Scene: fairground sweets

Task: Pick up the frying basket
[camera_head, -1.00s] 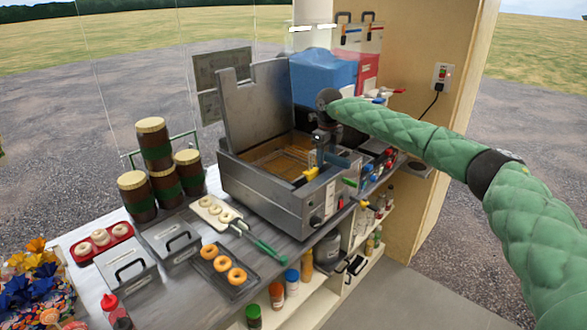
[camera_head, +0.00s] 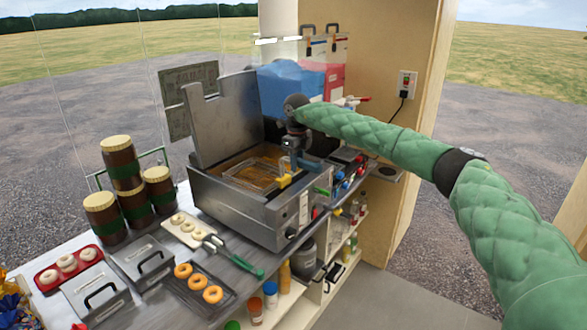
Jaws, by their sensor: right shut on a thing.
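The deep fryer (camera_head: 235,208) is a grey metal box on the counter with its lid raised behind it. The wire frying basket (camera_head: 252,176) sits in its open well, over golden-brown oil. My right gripper (camera_head: 289,163) reaches in from the right and points down at the well's right side. It is shut on the basket at its handle end, by a yellow piece (camera_head: 284,181). The gripper hides most of the grip, and I cannot tell whether the basket is lifted. My left gripper is not in view.
Brown jars (camera_head: 121,163) with cream lids stand left of the fryer. A doughnut tray (camera_head: 199,285), a white tray (camera_head: 188,231) and green-handled tongs (camera_head: 246,266) lie in front. The raised lid (camera_head: 222,118) blocks the back. Small coloured bottles crowd the right.

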